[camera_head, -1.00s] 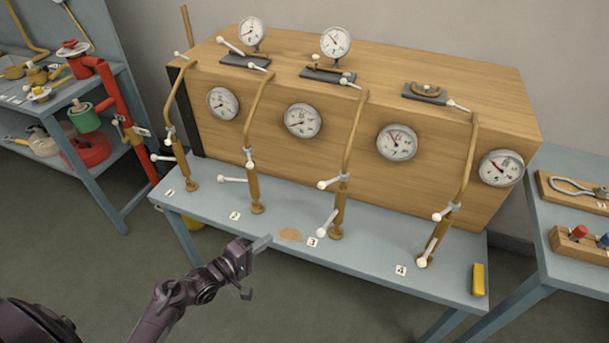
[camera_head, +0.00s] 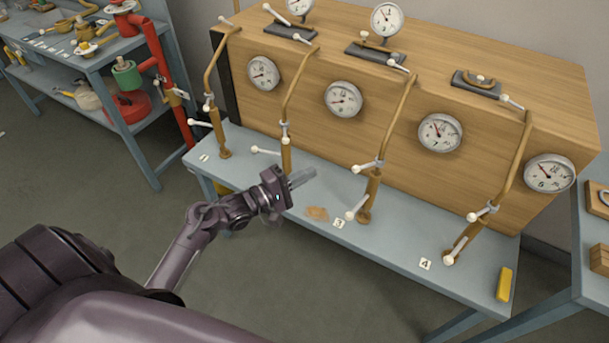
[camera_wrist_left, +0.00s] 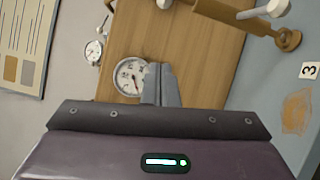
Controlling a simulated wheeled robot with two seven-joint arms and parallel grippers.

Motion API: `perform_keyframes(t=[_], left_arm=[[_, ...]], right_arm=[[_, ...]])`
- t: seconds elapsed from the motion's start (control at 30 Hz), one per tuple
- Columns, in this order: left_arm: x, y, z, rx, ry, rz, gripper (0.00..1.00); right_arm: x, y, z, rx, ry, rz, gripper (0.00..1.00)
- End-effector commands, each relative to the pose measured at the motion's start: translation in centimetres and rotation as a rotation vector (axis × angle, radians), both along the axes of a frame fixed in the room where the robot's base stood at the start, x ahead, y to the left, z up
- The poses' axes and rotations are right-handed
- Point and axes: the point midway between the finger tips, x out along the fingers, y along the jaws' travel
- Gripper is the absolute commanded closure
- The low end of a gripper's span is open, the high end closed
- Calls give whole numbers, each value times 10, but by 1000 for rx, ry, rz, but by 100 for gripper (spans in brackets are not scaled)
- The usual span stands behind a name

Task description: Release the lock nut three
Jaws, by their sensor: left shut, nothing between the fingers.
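Post three is a brass pipe (camera_head: 391,122) rising from the bench behind the label 3 (camera_head: 338,223). It has a white-tipped lever (camera_head: 368,167) at its upper joint and another white-knobbed lever (camera_head: 357,208) near its base. In the left wrist view, the foot of a brass post (camera_wrist_left: 288,39) and the label 3 (camera_wrist_left: 309,70) show at the upper right. My left gripper (camera_head: 303,177) is shut and empty, left of post three and apart from it, just in front of post two. In the left wrist view its fingers (camera_wrist_left: 161,84) are together. My right gripper is not in view.
Posts with levers stand along the blue-grey bench (camera_head: 400,235), before a wooden box (camera_head: 500,125) with gauges. A yellow block (camera_head: 504,284) lies at the bench's right end. A brown patch (camera_head: 317,213) marks the bench near label 3.

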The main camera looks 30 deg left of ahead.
Motion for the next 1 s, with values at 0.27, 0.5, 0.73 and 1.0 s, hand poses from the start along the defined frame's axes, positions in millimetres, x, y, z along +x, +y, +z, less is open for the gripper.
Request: perform_keyframes(t=[0.27, 0.5, 0.73, 1.0], left_arm=[[54, -30, 5, -2, -3, 0, 100], [48, -61, 11, 0, 1, 0, 100], [45, -70, 11, 1, 1, 1, 100], [45, -70, 11, 1, 0, 1, 100]], right_arm=[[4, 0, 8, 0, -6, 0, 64], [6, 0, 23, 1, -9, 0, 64], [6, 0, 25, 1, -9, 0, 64], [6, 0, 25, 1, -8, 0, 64]])
